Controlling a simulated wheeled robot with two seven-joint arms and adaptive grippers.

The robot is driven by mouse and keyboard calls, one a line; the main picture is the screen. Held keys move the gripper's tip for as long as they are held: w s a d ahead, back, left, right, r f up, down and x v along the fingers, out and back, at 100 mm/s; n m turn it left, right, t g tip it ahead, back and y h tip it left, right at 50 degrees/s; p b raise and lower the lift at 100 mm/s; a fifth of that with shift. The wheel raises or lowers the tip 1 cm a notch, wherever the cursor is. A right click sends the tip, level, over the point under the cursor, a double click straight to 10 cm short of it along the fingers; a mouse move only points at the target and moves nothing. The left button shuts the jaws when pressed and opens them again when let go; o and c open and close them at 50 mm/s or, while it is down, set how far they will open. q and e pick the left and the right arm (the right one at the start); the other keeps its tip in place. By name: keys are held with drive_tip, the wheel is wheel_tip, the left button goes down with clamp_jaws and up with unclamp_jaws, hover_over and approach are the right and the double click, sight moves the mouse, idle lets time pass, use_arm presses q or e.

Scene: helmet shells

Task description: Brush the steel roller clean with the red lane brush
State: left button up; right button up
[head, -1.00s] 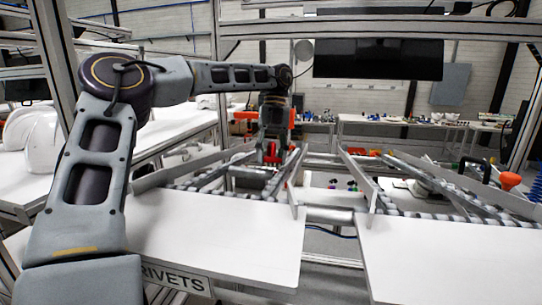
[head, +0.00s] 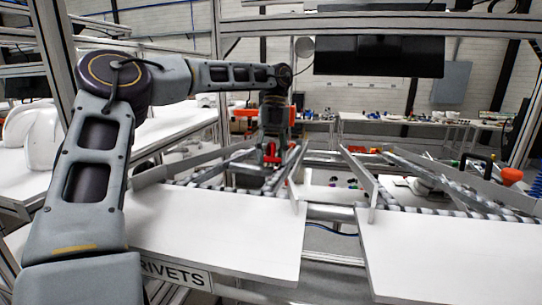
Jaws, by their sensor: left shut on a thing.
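My left arm comes in from the left and reaches over the left roller lane (head: 215,186). My left gripper (head: 271,150) points down over the far part of that lane and is shut on the red lane brush (head: 270,157). Only a small red part of the brush shows between the dark fingers. Its lower end is close to the lane's grey rollers, but I cannot tell whether it touches them. The rollers are small and partly hidden by the rails and gripper, so I cannot pick out the steel roller for sure. My right gripper is not in view.
A second roller lane (head: 440,190) lies to the right, with a black handle and an orange knob (head: 511,176) beside it. White panels (head: 215,235) fill the front, with a gap between them. White helmet shells (head: 38,140) stand at far left.

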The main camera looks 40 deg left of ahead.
use_arm(q)
drive_tip(key=shift+s+a, duration=0.1)
drive_tip(key=shift+a, duration=0.05)
drive_tip(key=a, duration=0.1)
drive_tip(key=s+a, duration=0.1)
drive_tip(key=a+p, duration=0.1)
drive_tip(key=shift+s, duration=0.3)
drive_tip(key=shift+a, duration=0.15)
idle(0.3)
drive_tip(key=shift+s+a+f, duration=0.1)
drive_tip(key=shift+s+a, duration=0.4)
drive_tip(key=shift+a, duration=0.2)
drive_tip(key=shift+s+a+f, duration=0.1)
drive_tip(key=shift+s+a, duration=0.35)
drive_tip(key=shift+a, duration=0.2)
drive_tip(key=shift+w+d, duration=0.1)
drive_tip(key=shift+w+d+r, duration=0.1)
drive_tip(key=shift+w+d, duration=0.35)
drive_tip(key=shift+d, duration=0.3)
drive_tip(key=shift+w+d+r, duration=0.1)
drive_tip(key=shift+w+d, duration=0.3)
drive_tip(key=shift+d, duration=0.3)
